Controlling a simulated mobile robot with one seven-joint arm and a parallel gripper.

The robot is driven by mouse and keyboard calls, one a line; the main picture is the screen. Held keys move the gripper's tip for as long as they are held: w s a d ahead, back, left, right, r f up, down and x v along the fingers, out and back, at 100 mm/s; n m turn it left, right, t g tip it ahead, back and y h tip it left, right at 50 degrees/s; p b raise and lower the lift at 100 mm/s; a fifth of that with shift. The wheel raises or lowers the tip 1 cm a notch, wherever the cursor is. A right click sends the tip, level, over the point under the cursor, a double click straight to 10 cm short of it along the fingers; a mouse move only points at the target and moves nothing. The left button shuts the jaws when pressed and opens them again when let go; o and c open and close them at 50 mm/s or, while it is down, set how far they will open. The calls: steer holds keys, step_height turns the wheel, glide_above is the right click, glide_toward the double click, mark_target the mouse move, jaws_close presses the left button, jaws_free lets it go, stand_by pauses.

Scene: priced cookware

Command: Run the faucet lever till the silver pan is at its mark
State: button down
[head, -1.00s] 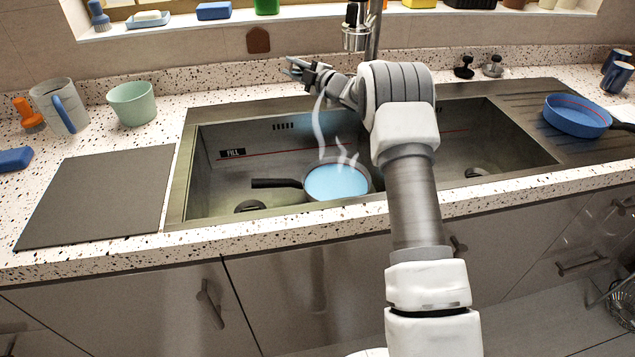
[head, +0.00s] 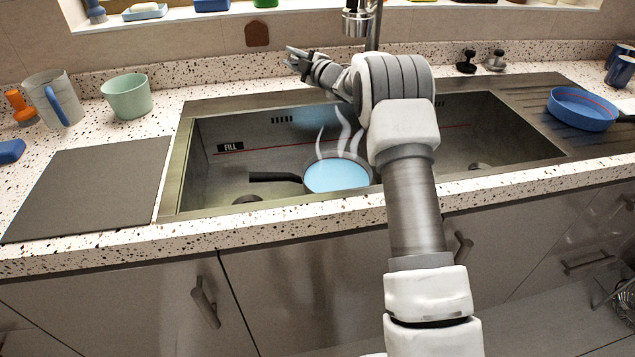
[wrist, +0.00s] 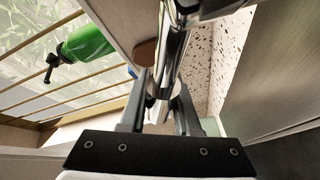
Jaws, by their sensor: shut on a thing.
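The silver pan (head: 371,181) sits in the left sink basin, its black handle (head: 274,177) pointing left. Pale blue liquid (head: 336,177) covers its inside, and white wisps rise from it. I cannot make out a mark inside the pan. The faucet (head: 357,22) stands behind the sink; its upper part is cut off and I see no clear stream. My gripper (head: 290,57) is left of the faucet, above the back of the sink. In the wrist view my gripper (wrist: 160,92) is shut on the faucet lever, mostly hidden between the fingers beside the metal faucet column (wrist: 172,55).
A FILL label (head: 230,147) and red line are on the left basin's back wall. A blue pan (head: 581,110) rests on the right drainboard. A mint cup (head: 127,96), a grey jug (head: 50,99) and a grey board (head: 85,195) are on the left counter.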

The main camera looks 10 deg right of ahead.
steer(key=shift+c, duration=1.9)
jaws_free()
steer(key=shift+b+v, duration=0.8)
steer(key=shift+v, duration=0.35)
steer(key=b+v, duration=0.2)
steer(key=v, duration=0.2)
steer(key=shift+s+d, duration=0.15)
steer(key=shift+s, duration=0.15)
steer(key=shift+s, duration=0.1)
